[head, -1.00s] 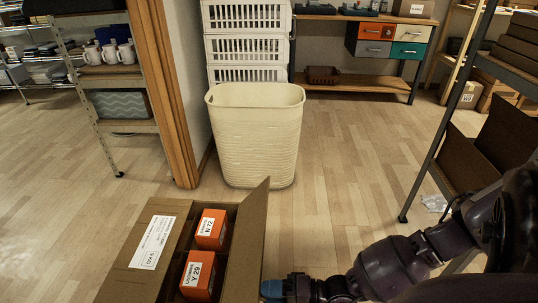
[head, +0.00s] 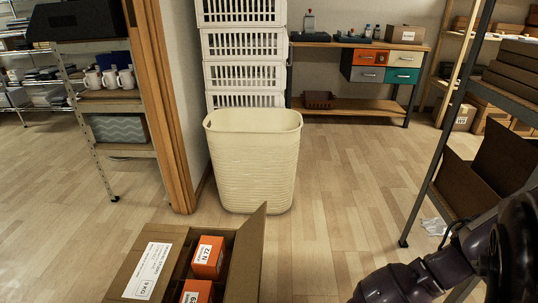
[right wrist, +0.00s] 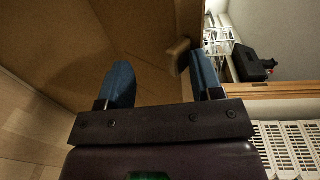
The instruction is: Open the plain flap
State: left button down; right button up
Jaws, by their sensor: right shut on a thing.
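The cardboard box (head: 178,234) stands at the bottom of the head view, cut off by the frame. Its labelled flap (head: 147,268) lies nearly flat on the left. The plain flap (head: 246,262) stands up steeply on the right side. Orange cartons (head: 209,257) show in the opening between them. My right gripper (right wrist: 157,74) shows in the right wrist view, its blue fingers apart with brown cardboard between and behind them. It is shut on the plain flap, though the contact itself is hard to see. The head view shows only my right arm. My left gripper is out of view.
A cream bin (head: 252,165) stands just behind the box, with white crates (head: 243,75) stacked behind it. A metal rack (head: 440,140) stands on the right, near my right arm. A wooden door post (head: 160,110) rises at the left.

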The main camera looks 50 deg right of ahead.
jog(key=shift+s+f, duration=0.35)
jog(key=shift+c, duration=0.3)
pick_arm(q)
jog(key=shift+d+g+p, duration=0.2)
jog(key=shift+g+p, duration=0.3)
jog(key=shift+p, duration=0.5)
pick_arm(e)
jog(key=v, duration=1)
jog(key=shift+d+r, duration=0.25)
jog(key=shift+r, duration=0.15)
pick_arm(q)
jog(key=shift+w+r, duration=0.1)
